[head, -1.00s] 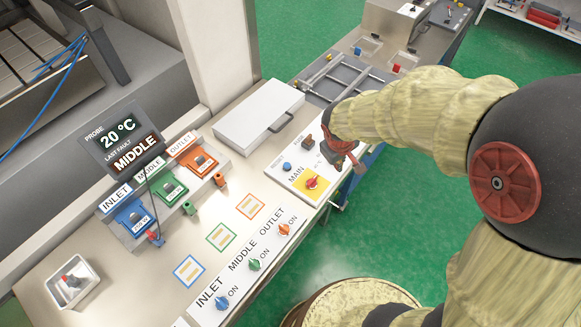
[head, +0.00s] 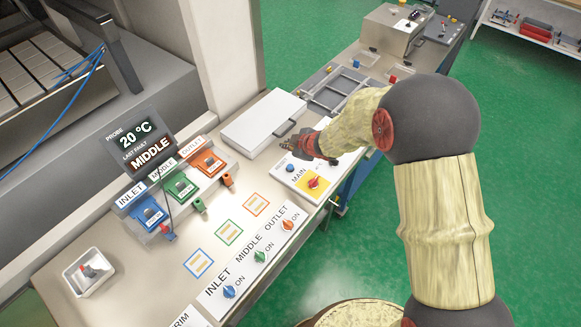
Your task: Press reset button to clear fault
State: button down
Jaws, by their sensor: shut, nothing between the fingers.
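The main panel (head: 322,196) is a white plate on the bench with a blue round button (head: 290,168) and a red knob on a yellow square (head: 313,183) beside the word MAIN. The small label by the blue button is too small to read. My gripper (head: 283,156) is shut and empty, over the panel's far left edge, just above and beside the blue button; I cannot tell its exact height. It hides part of the panel's upper side. The display (head: 138,148) reads PROBE 20 °C and LAST FAULT MIDDLE.
A white lidded case (head: 258,124) with a handle lies just behind my gripper. Blue, green and orange modules (head: 180,186) stand at left. A switch strip (head: 254,262) runs along the front edge. A white tray (head: 88,272) sits front left.

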aim_at(289, 168)
jog(key=shift+f, duration=0.2)
notch_tip(289, 168, down, 8)
jog(key=b, duration=0.8)
jog(key=shift+f, duration=0.25)
dwell(1.0)
jog(key=shift+f+b, duration=0.35)
jog(key=shift+f, duration=0.05)
jog(key=shift+f+b, duration=0.4)
jog(key=shift+f, duration=0.15)
dwell(0.7)
jog(key=shift+r, duration=0.1)
jog(key=shift+r+p, duration=0.85)
jog(key=shift+p, duration=0.1)
jog(key=shift+r, duration=0.1)
